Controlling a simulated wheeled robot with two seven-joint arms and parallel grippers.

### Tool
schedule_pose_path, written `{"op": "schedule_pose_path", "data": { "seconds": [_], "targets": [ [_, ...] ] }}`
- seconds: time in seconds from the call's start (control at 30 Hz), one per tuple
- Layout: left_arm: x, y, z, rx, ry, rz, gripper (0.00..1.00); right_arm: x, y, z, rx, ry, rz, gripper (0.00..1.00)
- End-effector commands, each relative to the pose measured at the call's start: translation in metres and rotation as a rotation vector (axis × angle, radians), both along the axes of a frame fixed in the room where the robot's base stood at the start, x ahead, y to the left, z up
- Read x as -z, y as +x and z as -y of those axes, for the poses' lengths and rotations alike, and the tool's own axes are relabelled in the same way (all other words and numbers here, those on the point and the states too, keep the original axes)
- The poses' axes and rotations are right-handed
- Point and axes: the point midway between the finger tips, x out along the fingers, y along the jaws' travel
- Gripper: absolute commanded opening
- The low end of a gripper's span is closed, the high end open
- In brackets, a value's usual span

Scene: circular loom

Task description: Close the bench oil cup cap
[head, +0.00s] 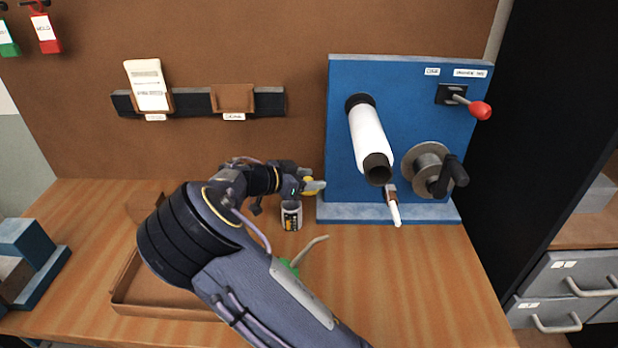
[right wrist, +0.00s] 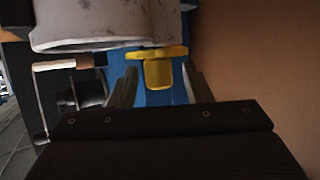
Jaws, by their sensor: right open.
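The oil cup (head: 291,216) is a small pale can with a dark label, upright on the bench in front of the blue panel. Its grey-white body fills the top of the right wrist view (right wrist: 105,22). The yellow cap (head: 308,184) stands up at the cup's rim, off its mouth. In the right wrist view the yellow cap (right wrist: 158,72) shows its knob between the fingers, with visible gaps on both sides. My right gripper (right wrist: 160,88) is open around the knob, just above the cup in the head view (head: 316,189). My left gripper is not in view.
The blue panel (head: 345,130) carries a white roller (head: 370,135), a metal spool with a black crank (head: 430,165) and a red-knobbed lever (head: 478,110). A white-handled tool (head: 394,212) is nearby. My right arm partly hides a green oiler (head: 289,265) and a brown tray (head: 150,305).

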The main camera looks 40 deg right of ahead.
Motion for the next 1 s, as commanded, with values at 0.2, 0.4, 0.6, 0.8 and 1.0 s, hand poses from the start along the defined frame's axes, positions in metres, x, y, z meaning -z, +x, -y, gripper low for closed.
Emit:
{"op": "schedule_pose_path", "data": {
  "seconds": [0.2, 0.4, 0.6, 0.8, 1.0],
  "targets": [
    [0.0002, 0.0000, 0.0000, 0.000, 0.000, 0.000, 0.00, 0.0001, 0.0000, -0.0002, 0.000, 0.000, 0.000, 0.38],
    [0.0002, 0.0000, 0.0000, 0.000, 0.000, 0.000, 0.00, 0.0001, -0.0001, -0.0003, 0.000, 0.000, 0.000, 0.12],
    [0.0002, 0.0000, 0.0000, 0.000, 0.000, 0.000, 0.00, 0.0000, 0.0000, -0.0003, 0.000, 0.000, 0.000, 0.00],
    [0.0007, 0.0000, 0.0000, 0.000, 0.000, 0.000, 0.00, 0.0002, -0.0002, -0.0003, 0.008, 0.000, 0.000, 0.00],
    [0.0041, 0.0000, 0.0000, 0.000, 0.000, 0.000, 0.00, 0.0012, -0.0010, 0.0000, 0.061, -0.001, 0.002, 0.00]
  ]
}}
